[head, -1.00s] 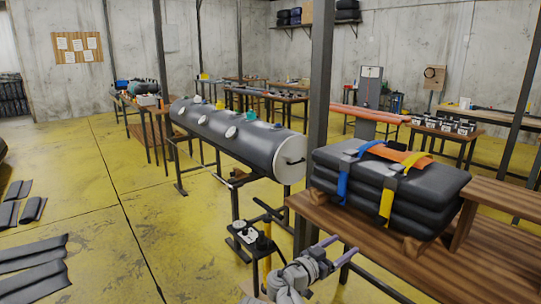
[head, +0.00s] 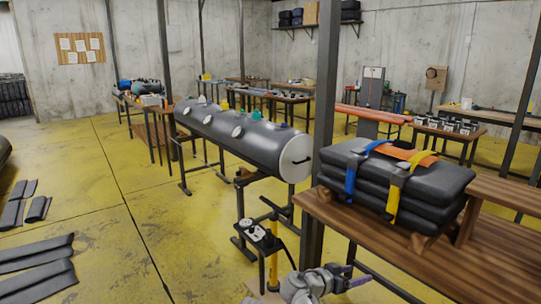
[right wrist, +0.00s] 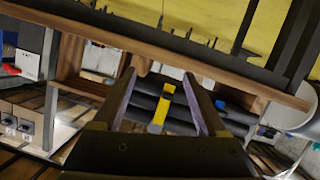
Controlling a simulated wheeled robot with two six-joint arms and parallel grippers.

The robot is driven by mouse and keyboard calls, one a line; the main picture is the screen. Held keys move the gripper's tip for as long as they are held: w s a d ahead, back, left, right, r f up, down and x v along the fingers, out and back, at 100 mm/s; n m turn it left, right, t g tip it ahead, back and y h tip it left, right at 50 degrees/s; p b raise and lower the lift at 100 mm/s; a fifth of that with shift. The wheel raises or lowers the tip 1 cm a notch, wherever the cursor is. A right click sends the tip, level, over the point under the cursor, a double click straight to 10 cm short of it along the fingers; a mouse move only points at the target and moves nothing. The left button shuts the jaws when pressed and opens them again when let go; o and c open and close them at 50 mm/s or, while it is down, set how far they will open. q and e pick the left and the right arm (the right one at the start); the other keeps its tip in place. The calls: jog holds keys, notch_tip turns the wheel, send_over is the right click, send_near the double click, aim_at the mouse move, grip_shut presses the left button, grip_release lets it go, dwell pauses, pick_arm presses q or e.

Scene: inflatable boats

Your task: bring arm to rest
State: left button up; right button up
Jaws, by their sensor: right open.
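My right gripper (head: 358,277) is at the bottom of the head view, in front of and below the near edge of the wooden bench (head: 335,213). Its purple-grey fingers point right. In the right wrist view the two fingers (right wrist: 160,85) stand apart with nothing held between them. Beyond them shows a folded black boat stack (right wrist: 182,112) with a yellow strap. In the head view this stack (head: 440,182) lies on the bench, with blue, yellow and orange straps. The gripper is apart from it. My left gripper is in neither view.
A black post (head: 325,110) rises beside the bench. A small stand with a gauge box (head: 262,240) is left of my gripper. A long grey tube (head: 245,140) rests on stands behind. Yellow floor (head: 110,190) at the left is open, with black strips (head: 40,260) lying there.

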jog(key=s+f+n+g+y, duration=0.35)
jog(key=s+f+y, duration=0.2)
jog(key=f, duration=0.45)
jog(key=s+a+f+n+g+y, duration=0.3)
jog(key=s+a+f+n+y, duration=0.2)
jog(key=s+a+n+y, duration=0.15)
jog(key=s+a+r+n+p, duration=0.1)
jog(key=s+a+r+p, duration=0.1)
jog(key=r+p, duration=0.5)
jog(key=s+a+r+n+p, duration=0.1)
jog(key=s+a+r+p, duration=0.1)
jog(key=a+r+p, duration=0.3)
jog(key=s+a+r+g+h+p, duration=0.1)
jog(key=a+r+p, duration=0.3)
jog(key=r+p, duration=0.4)
jog(key=shift+s+r+n+p, duration=0.4)
jog(key=shift+s+r, duration=0.1)
jog(key=shift+s, duration=0.35)
